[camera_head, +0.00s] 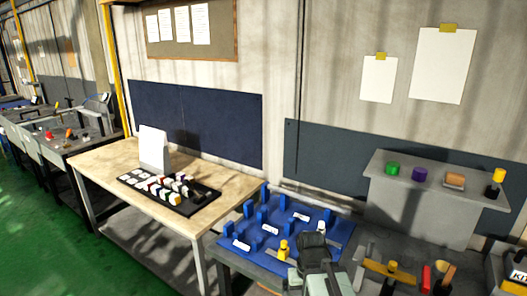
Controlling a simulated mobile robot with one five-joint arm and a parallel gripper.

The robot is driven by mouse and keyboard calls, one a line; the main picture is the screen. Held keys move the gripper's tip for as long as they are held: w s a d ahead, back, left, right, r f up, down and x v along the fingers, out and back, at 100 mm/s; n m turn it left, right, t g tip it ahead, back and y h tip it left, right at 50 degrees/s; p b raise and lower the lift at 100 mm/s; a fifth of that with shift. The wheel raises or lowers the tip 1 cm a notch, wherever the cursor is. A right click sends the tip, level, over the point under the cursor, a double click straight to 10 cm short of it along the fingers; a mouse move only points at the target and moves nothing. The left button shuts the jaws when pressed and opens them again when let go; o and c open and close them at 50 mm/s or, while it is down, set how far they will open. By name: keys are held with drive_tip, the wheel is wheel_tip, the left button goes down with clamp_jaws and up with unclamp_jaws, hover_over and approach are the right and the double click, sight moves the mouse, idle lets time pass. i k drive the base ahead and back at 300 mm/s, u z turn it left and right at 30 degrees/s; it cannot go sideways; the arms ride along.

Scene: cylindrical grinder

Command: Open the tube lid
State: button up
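I cannot clearly pick out a tube with a lid. A small white upright piece (321,228) stands on the blue board (268,263), just behind my gripper; it is too small to tell whether it is a tube. My gripper (313,241) seems to be the dark part at the bottom centre, over the right part of the blue board. Its fingers are not distinguishable, so I cannot see whether it is open or holds anything. A yellow piece (283,250) stands on the board left of it.
A wooden table (105,158) at left carries a black tray (204,198) of small blocks and a white stand (153,148). A grey shelf (420,172) at right holds green (392,168), purple (419,173) and yellow-topped (497,176) items. Tools (390,270) lie bottom right. Green floor is clear at left.

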sight(390, 271)
drive_tip(key=z, duration=2.65)
drive_tip(key=k, duration=1.1)
drive_tip(key=u, duration=2.2)
drive_tip(key=i, duration=1.05)
drive_tip(key=z, duration=0.05)
